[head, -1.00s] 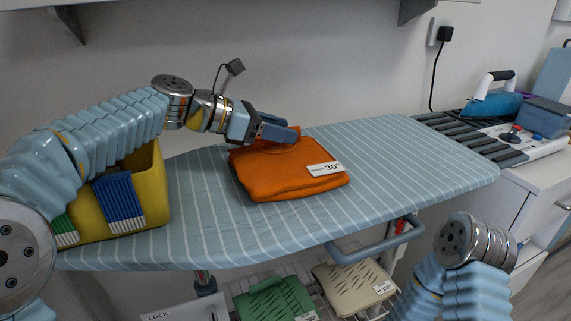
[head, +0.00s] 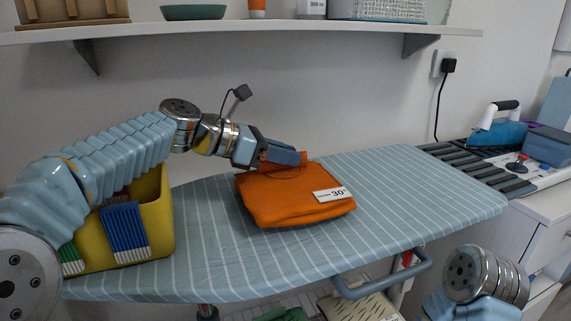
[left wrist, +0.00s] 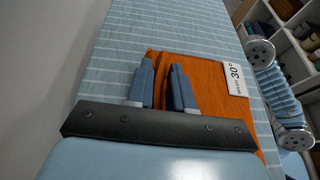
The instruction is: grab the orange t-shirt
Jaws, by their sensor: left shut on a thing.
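The orange t-shirt (head: 293,198) lies folded on the striped ironing board (head: 410,190), with a white tag reading 30 on its right side. My left gripper (head: 303,159) is at the shirt's far edge, with its fingers pinched on the fabric there. In the left wrist view the two blue fingers of my left gripper (left wrist: 163,80) lie over the orange t-shirt (left wrist: 208,92), close together. Part of the shirt's far edge is hidden by the fingers. My right arm shows at the lower right of the head view, but its gripper is out of frame.
A yellow bin (head: 160,215) with blue and green cloths stands at the board's left end. A wall shelf (head: 250,27) runs above. An iron (head: 497,127) stands on a rack at the right. The board's right part is clear.

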